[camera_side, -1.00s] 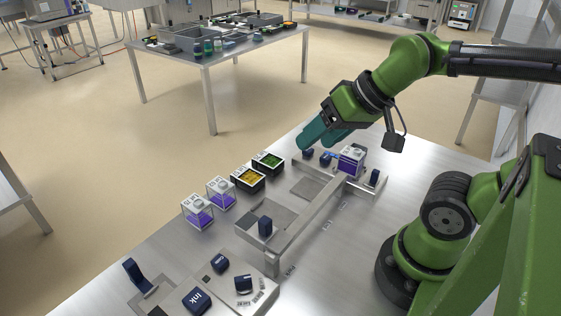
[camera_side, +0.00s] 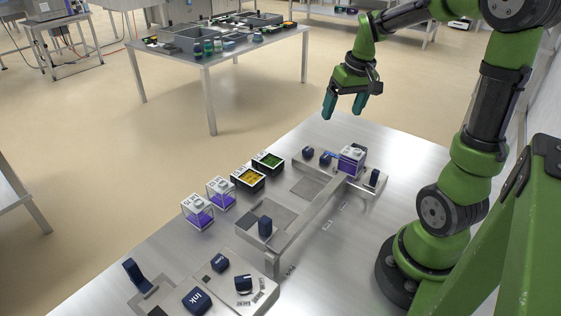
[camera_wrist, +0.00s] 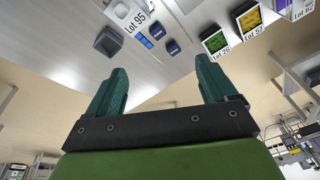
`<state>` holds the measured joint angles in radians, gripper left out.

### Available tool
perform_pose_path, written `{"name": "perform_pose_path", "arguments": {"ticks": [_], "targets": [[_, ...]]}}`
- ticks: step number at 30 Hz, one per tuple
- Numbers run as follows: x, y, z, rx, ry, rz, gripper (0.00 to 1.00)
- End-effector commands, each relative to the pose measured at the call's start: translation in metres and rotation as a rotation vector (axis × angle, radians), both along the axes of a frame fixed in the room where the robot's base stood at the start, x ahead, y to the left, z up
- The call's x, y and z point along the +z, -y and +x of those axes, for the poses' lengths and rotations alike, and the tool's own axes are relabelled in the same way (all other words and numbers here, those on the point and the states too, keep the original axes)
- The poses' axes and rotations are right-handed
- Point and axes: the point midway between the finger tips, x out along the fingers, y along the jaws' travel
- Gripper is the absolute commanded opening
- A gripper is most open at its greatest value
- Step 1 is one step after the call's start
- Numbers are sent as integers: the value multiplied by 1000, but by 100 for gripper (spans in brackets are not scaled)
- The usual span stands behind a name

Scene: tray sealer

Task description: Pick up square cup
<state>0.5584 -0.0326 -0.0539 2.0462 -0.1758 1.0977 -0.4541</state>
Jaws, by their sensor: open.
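Two clear square cups with purple contents, the nearer one (camera_side: 198,212) and the farther one (camera_side: 221,192), stand on the table's left side. Another square container with purple contents (camera_side: 351,163) sits in the metal fixture at the right. Two black square cups, one with yellow contents (camera_side: 248,179) and one with green (camera_side: 267,163), stand between; they also show in the wrist view as green (camera_wrist: 215,42) and yellow (camera_wrist: 247,18). My gripper (camera_side: 344,108) is open and empty, raised above the table's far end and apart from all cups. I cannot tell which cup is meant.
A metal fixture with a long bar (camera_side: 305,228) runs along the table, with dark blue knobs on it. A panel with dark blue parts, one marked "Ink" (camera_side: 197,300), lies at the near end. The bare steel on the right (camera_side: 345,245) is mostly clear.

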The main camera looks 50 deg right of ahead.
Motion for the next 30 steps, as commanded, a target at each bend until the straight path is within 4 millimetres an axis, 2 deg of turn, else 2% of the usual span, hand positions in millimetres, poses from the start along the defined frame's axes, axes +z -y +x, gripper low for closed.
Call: {"name": "perform_pose_path", "arguments": {"ticks": [1, 3, 6, 8, 12, 17, 30], "targets": [[-11, 31, -2, 19, -52, 0, 85], [-21, 65, -8, 82, -112, 0, 85], [-33, 105, -16, 206, -181, 0, 85], [-33, 118, -18, 288, -203, -6, 85], [-22, 123, -15, 447, -216, -30, 85], [-29, 120, -16, 516, -222, -24, 85], [-118, 119, -16, 517, -221, -22, 85]]}}
